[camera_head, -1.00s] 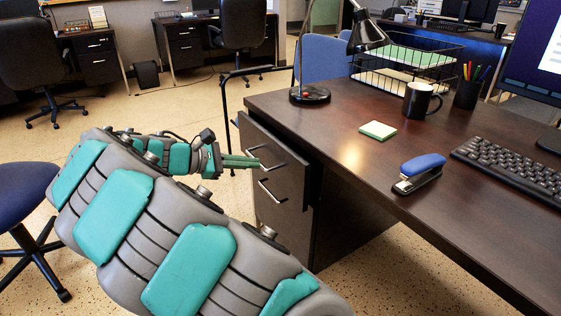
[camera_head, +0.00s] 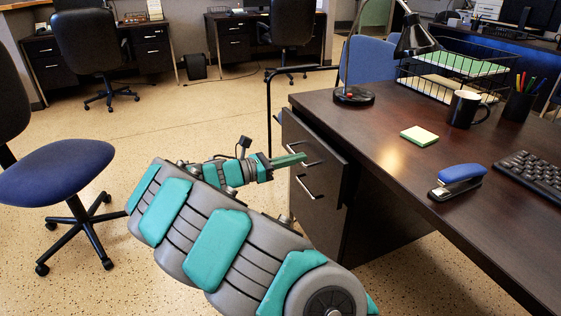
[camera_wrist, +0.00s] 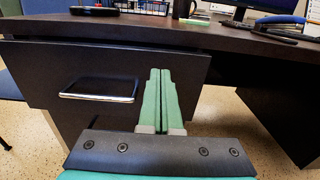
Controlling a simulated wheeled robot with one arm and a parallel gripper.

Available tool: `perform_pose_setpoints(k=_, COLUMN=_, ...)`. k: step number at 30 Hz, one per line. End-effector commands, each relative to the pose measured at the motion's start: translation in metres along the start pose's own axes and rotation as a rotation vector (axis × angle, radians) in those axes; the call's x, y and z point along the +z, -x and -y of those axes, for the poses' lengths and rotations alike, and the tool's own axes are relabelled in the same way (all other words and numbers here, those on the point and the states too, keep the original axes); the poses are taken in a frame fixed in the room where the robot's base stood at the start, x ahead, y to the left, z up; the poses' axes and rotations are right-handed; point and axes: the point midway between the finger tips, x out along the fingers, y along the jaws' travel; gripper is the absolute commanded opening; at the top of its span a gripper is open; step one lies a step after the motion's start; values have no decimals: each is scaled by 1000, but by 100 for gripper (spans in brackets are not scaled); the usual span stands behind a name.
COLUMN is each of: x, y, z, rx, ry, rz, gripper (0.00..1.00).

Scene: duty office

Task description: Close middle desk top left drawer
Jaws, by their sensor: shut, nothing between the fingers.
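The middle desk (camera_head: 400,170) is dark wood, and its top left drawer (camera_head: 322,150) has a dark front with a silver handle. The drawer front stands a little out from the desk body. A second handle (camera_head: 306,188) shows below it. My gripper (camera_head: 304,158) is shut and empty, its green fingers pointing at the top drawer front. In the wrist view, the closed fingers (camera_wrist: 160,90) stand upright before the drawer front (camera_wrist: 110,70), to the right of its handle (camera_wrist: 98,92). I cannot tell whether the fingertips touch the front.
A blue-seated chair (camera_head: 55,172) stands at the left. On the desk are a lamp (camera_head: 353,95), sticky notes (camera_head: 419,135), a blue stapler (camera_head: 458,181), a black mug (camera_head: 466,108), a pen cup (camera_head: 520,104) and a keyboard (camera_head: 535,175). Open floor lies left of the desk.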

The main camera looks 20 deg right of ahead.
Motion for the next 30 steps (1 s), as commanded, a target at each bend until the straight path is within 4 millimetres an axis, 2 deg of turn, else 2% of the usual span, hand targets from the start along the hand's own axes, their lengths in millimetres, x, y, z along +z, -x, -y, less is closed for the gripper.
perform_pose_setpoints(k=3, x=1, y=-24, z=1, rx=-3, ry=0, rz=1, gripper=0)
perform_pose_setpoints(k=10, x=1, y=-52, z=0, rx=-1, ry=0, rz=0, gripper=0)
perform_pose_setpoints(k=15, x=0, y=-59, z=0, rx=0, ry=-1, rz=0, gripper=0)
perform_pose_setpoints(k=26, x=0, y=-60, z=0, rx=1, ry=-1, rz=0, gripper=0)
perform_pose_setpoints(k=30, x=1, y=-65, z=7, rx=0, ry=-1, rz=3, gripper=0)
